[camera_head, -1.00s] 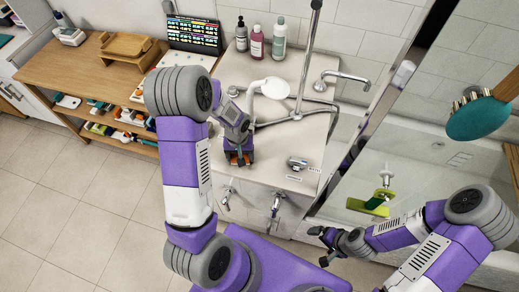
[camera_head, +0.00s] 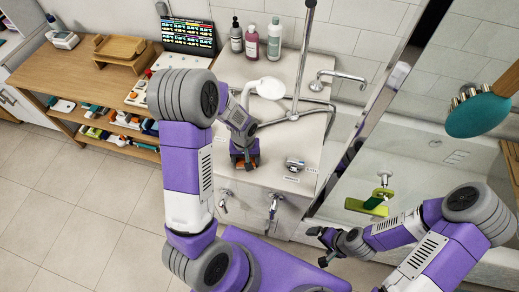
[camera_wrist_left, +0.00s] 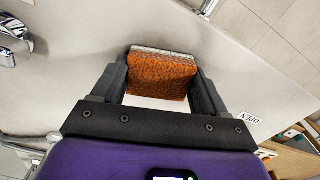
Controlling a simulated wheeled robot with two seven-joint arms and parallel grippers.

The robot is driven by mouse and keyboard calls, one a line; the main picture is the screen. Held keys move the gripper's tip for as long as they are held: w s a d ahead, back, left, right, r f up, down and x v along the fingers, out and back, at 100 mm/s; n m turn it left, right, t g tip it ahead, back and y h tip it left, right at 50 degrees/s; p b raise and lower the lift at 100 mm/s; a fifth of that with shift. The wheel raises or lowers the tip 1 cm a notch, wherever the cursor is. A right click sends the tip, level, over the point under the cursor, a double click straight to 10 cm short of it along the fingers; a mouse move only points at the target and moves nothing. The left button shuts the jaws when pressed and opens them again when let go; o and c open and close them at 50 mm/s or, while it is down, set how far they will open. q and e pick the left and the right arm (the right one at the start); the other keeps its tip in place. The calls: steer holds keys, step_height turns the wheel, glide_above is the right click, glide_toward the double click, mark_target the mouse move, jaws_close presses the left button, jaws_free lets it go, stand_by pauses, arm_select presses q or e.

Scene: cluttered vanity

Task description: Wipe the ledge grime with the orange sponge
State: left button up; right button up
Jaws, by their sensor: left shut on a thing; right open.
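The orange sponge (camera_wrist_left: 160,75) is between the fingers of my left gripper (camera_wrist_left: 160,88) in the left wrist view, with a pale layer along its far edge. My left gripper (camera_head: 245,160) is shut on it, low at the ledge (camera_head: 285,145), a light stone-like counter. A little orange of the sponge (camera_head: 253,162) shows in the head view. I cannot tell whether the sponge touches the surface. I see no clear grime on the ledge; part is hidden by my left arm. My right gripper (camera_head: 325,245) is open and empty at the lower right, away from the ledge.
A shower head (camera_head: 270,88) and hose lie on the ledge behind my left gripper. A metal knob (camera_head: 295,164) stands to its right. Several bottles (camera_head: 251,42) stand at the back. A wooden shelf (camera_head: 75,75) is at left, and a glass panel edge (camera_head: 365,125) rises at right.

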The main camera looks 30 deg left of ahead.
mark_target(259, 167)
arm_select(q)
steer(key=shift+d+f, duration=0.2)
steer(key=shift+d, duration=0.35)
steer(key=shift+w+d+r, duration=0.2)
steer(key=shift+w+d, duration=0.05)
steer(key=shift+d, duration=0.45)
steer(key=shift+d+f, duration=0.15)
steer(key=shift+d, duration=0.2)
steer(key=shift+w+d, duration=0.15)
steer(key=shift+d, duration=0.6)
step_height(259, 167, up, 4)
steer(key=shift+a+f+p, duration=0.1)
steer(key=shift+f+p, duration=0.15)
steer(key=shift+p, duration=0.65)
step_height(259, 167, up, 5)
steer(key=p, duration=0.3)
steer(key=shift+f, duration=0.2)
